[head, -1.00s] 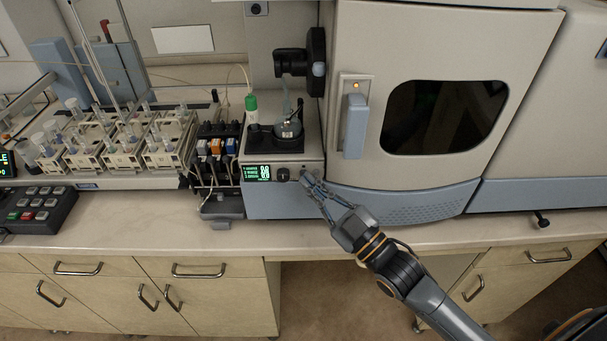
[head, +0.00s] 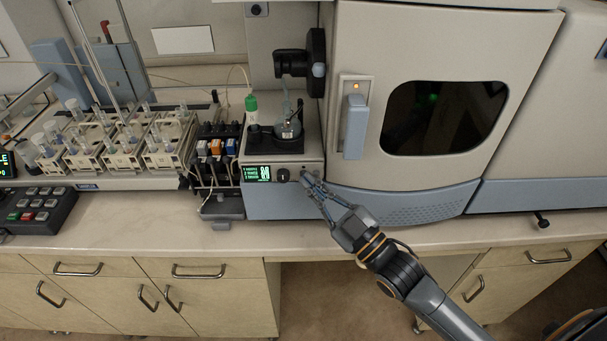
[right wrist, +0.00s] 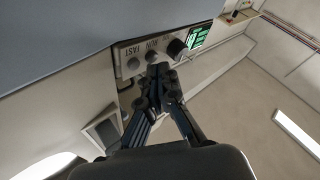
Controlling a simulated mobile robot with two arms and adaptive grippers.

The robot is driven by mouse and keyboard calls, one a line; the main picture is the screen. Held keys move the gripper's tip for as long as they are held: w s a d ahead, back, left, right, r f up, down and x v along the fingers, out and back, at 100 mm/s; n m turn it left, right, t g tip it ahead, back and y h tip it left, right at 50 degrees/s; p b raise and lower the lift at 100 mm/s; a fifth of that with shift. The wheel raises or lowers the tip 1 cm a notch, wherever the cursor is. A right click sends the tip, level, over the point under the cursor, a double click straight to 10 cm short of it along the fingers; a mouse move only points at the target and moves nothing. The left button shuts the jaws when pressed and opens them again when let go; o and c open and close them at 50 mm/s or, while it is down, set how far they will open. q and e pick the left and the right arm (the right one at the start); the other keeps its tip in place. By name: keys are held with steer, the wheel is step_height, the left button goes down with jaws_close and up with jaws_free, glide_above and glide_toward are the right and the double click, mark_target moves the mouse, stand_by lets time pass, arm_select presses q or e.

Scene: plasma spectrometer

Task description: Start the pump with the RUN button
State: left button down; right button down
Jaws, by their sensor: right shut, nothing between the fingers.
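The pump module (head: 284,206) stands at the bench front, with a lit green display (head: 257,173) and a dark knob (head: 283,175) on its front panel. In the right wrist view the panel shows the display (right wrist: 198,36), the knob (right wrist: 176,48), a RUN label (right wrist: 151,45) and a FAST label (right wrist: 131,50) with a round button (right wrist: 133,65) by it. My right gripper (head: 306,180) is shut and empty, its tips at the panel right of the knob. In the wrist view the tips (right wrist: 158,70) lie at the RUN button (right wrist: 152,57), partly covering it; contact is unclear.
The large spectrometer cabinet (head: 420,40) stands close on the right of the pump. Coloured tubing clips (head: 214,147) and sample racks (head: 120,150) are on the left. A keypad (head: 38,210) sits at the far left. The bench front (head: 150,235) below the pump is clear.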

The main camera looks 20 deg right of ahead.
stand_by(0.4)
steer(key=shift+w+d, duration=0.1)
steer(key=shift+w, duration=0.35)
steer(key=shift+s, duration=0.15)
steer(key=shift+s+p, duration=0.3)
steer(key=shift+p, duration=0.05)
steer(key=s+a+p, duration=0.1)
steer(key=s+a, duration=0.1)
steer(key=s, duration=0.3)
steer(key=shift+s+p, duration=0.4)
stand_by(1.4)
